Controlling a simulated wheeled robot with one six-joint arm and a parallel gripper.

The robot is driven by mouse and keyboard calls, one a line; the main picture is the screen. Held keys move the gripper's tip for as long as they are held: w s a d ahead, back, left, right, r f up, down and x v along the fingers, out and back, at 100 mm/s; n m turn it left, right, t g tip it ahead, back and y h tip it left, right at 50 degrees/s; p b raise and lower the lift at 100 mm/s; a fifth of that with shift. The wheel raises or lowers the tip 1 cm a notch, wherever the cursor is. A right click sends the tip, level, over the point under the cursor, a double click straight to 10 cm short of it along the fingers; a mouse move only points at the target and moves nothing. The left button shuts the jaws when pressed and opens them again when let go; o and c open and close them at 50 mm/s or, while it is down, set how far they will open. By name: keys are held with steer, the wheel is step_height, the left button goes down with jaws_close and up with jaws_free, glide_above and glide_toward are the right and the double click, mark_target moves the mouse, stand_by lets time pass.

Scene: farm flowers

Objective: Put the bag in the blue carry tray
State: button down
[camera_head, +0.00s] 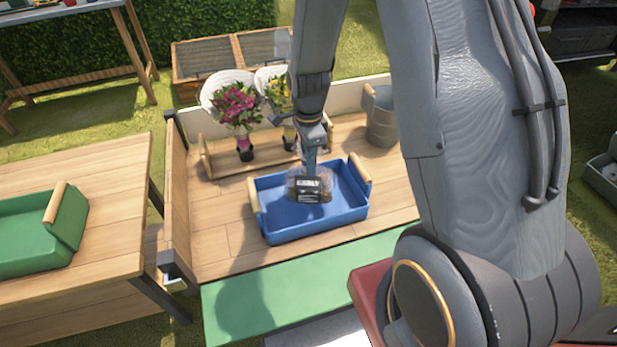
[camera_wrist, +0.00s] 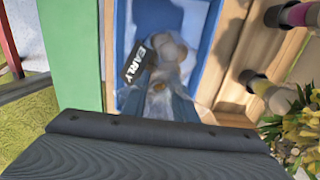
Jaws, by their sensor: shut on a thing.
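The blue carry tray (camera_head: 278,233) sits on the wooden bench with a wooden handle at each end. The clear bag (camera_head: 318,190) carries a black label reading "EARLY" and holds brownish round things. My gripper (camera_head: 310,168) points down over the tray, shut on the top of the bag. The bag appears within the tray's outline; whether it touches the tray floor I cannot tell. In the wrist view the bag (camera_wrist: 170,65) hangs from the fingers over the blue tray (camera_wrist: 202,70). The fingertips are partly hidden by the bag.
Flower bouquets (camera_head: 237,108) stand in a wooden rack (camera_head: 215,170) behind the tray. A green tray (camera_head: 35,240) sits on the left table (camera_head: 110,200). A green mat (camera_head: 290,280) lies along the front.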

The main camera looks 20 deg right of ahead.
steer(key=shift+f, duration=2.45)
steer(key=c, duration=1.4)
jaws_free()
steer(key=shift+c, duration=0.2)
